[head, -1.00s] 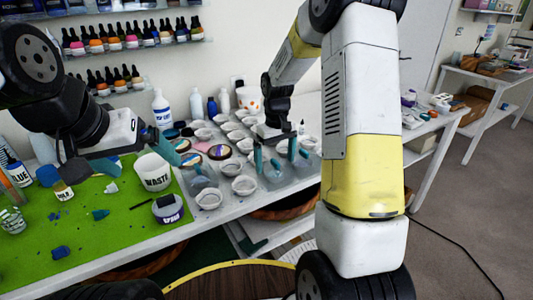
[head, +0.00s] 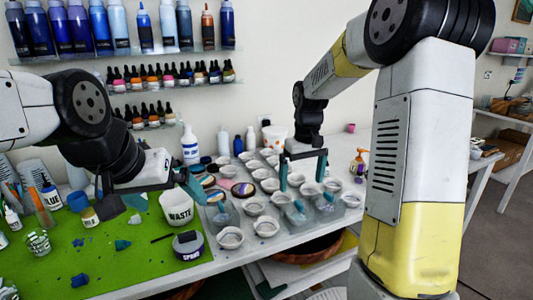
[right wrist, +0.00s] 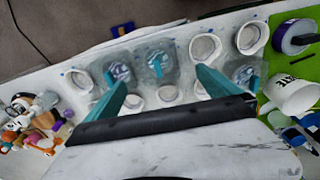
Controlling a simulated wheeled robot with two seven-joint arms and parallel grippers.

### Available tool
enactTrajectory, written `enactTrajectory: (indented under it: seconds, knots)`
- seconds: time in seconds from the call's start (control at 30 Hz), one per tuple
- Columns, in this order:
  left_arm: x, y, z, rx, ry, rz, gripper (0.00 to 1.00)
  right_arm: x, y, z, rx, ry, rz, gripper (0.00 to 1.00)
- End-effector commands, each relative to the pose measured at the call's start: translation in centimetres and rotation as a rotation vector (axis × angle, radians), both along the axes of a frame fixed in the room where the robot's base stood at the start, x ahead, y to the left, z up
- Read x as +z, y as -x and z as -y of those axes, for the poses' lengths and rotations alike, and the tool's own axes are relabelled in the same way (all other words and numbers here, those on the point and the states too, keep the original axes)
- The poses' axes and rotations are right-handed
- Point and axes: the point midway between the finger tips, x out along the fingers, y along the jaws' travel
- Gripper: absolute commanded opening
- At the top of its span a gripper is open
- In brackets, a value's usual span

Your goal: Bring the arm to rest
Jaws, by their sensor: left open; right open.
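My right gripper (head: 303,170) is open and empty in the head view, above the rows of small white cups (head: 266,226). Its two teal fingers stand wide apart in the right wrist view (right wrist: 162,78), with cups and clear moulds (right wrist: 156,62) beyond them. My left gripper (head: 150,187) is open over the green mat (head: 130,265), close to the white WASTE cup (head: 176,209). I cannot tell whether it touches the cup. Nothing shows between its fingers.
A purple-labelled tub (head: 188,244) stands in front of the WASTE cup. A glue bottle (head: 51,194) stands at the left. A white bottle (head: 190,145) stands at the back of the table, below shelves of bottles. Grey floor (head: 500,235) is clear at the right.

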Motion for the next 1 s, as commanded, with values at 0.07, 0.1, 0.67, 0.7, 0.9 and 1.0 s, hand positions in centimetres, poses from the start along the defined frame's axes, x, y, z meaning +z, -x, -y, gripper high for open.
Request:
enactTrajectory:
  seconds: [0.07, 0.1, 0.67, 0.7, 0.9, 1.0]
  knots:
    - [0.0, 0.0, 0.0, 0.0, 0.0, 0.0, 1.0, 2.8, 2.1, -0.1, -0.025, -0.019, 0.057, 1.0]
    - [0.0, 0.0, 0.0, 0.0, 0.0, 0.0, 1.0, 4.0, 3.4, -0.2, -0.041, -0.03, 0.084, 1.0]
    - [0.0, 0.0, 0.0, 0.0, 0.0, 0.0, 1.0, 10.7, 20.5, -1.7, -0.232, -0.227, 0.424, 1.0]
    - [0.0, 0.0, 0.0, 0.0, 0.0, 0.0, 1.0, 10.7, 21.1, -1.8, -0.238, -0.237, 0.436, 1.0]
    - [0.0, 0.0, 0.0, 0.0, 0.0, 0.0, 1.0, 10.4, 22.4, -2.0, -0.254, -0.256, 0.461, 1.0]
    - [0.0, 0.0, 0.0, 0.0, 0.0, 0.0, 1.0, 10.4, 22.4, -2.0, -0.254, -0.256, 0.461, 1.0]
